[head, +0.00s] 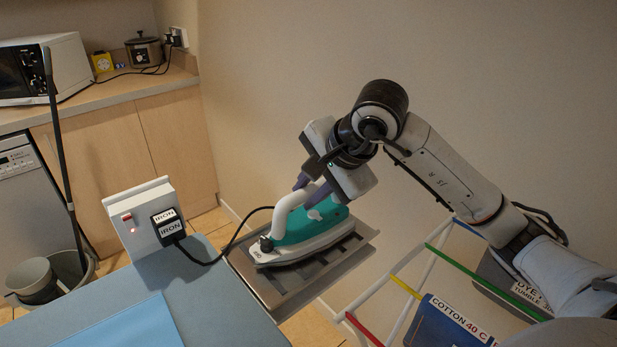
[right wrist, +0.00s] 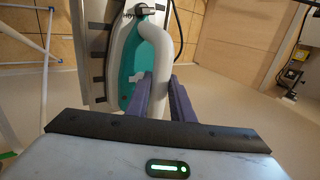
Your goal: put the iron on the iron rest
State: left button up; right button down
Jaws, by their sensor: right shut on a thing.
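The iron (head: 300,229) has a teal body, a white handle and a pale base. It sits over the grey metal iron rest (head: 331,269) at the end of the blue ironing board (head: 215,305). I cannot tell whether its base touches the rest. My right gripper (head: 309,191) is shut on the handle from above, its purple fingers either side of it. In the right wrist view the fingers (right wrist: 161,100) flank the white handle, with the teal iron (right wrist: 126,62) and slatted rest (right wrist: 94,45) beyond. My left gripper is not in view.
The iron's black cord runs to a plug marked IRON (head: 167,227) in a white socket box (head: 136,211) with a red switch. A counter (head: 110,95) is at far left.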

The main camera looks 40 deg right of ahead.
jog(key=shift+w, duration=0.1)
dwell(0.3)
jog(key=c, duration=1.9)
grip_release()
jog(key=shift+f, duration=0.35)
jog(key=shift+c, duration=0.2)
jog(key=o, duration=0.4)
jog(key=shift+r, duration=0.1)
jog(key=shift+s+r, duration=0.25)
jog(key=shift+r, duration=0.05)
jog(key=v, duration=1.1)
jog(key=shift+s+r, duration=0.2)
